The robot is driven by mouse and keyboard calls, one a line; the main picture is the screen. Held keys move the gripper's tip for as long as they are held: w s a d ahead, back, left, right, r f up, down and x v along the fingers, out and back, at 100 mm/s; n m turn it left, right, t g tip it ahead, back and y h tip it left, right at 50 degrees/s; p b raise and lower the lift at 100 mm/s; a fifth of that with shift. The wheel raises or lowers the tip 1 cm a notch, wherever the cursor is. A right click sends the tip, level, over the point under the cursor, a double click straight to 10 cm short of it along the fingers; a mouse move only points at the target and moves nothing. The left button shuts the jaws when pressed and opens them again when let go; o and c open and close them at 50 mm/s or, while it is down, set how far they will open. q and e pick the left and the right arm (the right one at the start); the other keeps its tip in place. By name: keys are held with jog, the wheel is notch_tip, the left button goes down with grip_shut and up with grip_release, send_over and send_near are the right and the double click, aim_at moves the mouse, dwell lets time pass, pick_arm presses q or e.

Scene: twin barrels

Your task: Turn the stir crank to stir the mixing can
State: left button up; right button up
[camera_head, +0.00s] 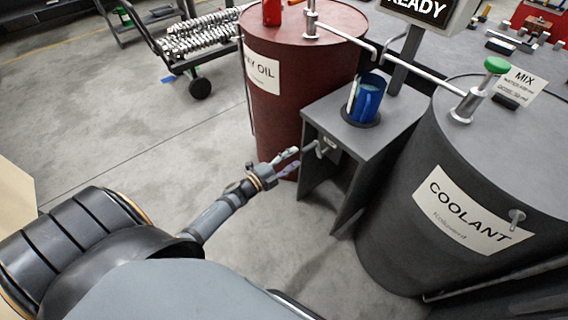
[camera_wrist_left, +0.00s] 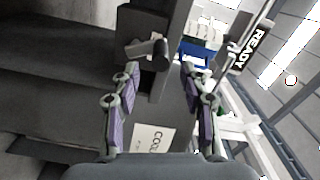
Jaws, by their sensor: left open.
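The blue mixing can (camera_head: 367,103) stands in a round recess on top of the grey stand (camera_head: 385,140) between the two barrels. A part of the can (camera_wrist_left: 196,50) also shows in the left wrist view. The stir crank (camera_head: 319,148) sticks out of the stand's front face. In the left wrist view the crank's dark grip (camera_wrist_left: 148,50) lies just beyond the fingertips, toward the left finger. My left gripper (camera_head: 294,160) is open and empty, a short way in front of the crank and apparently not touching it. It also shows in the wrist view (camera_wrist_left: 160,75). My right gripper is in neither view.
A dark red oil barrel (camera_head: 290,75) stands left of the stand and a grey coolant barrel (camera_head: 405,220) stands right. A pipe with a green knob (camera_head: 497,65) runs over the coolant barrel. A READY display (camera_head: 430,12) rises behind.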

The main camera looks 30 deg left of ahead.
pick_arm(q)
jog(key=v, duration=0.4)
jog(key=shift+s, duration=0.3)
jog(key=shift+a, duration=0.1)
jog(key=s+a+f+n+g+y, duration=0.2)
jog(key=s+f+n, duration=0.2)
jog(key=f, duration=0.4)
jog(key=s+a+f+n+g+y, duration=0.2)
jog(key=s+f+n+y, duration=0.1)
jog(key=f, duration=0.5)
jog(key=s+a+f+n+g+y, duration=0.2)
jog(key=s+f+n, duration=0.2)
jog(key=f, duration=0.4)
jog(key=s+d+f+n+g, duration=0.2)
jog(key=s+f+n+g, duration=0.35)
jog(key=s+f, duration=0.75)
jog(key=s+d+f+n+g, duration=0.1)
jog(key=s+d+f+g, duration=0.1)
jog(key=s, duration=0.4)
jog(key=s+d+f+n+g, duration=0.1)
jog(key=s+d+g, duration=0.1)
jog(key=s, duration=0.4)
jog(key=s+r+p, duration=0.3)
jog(key=r+p, duration=1)
jog(key=p, duration=0.1)
jog(key=shift+r+p, duration=0.3)
jog(key=shift+p, duration=0.1)
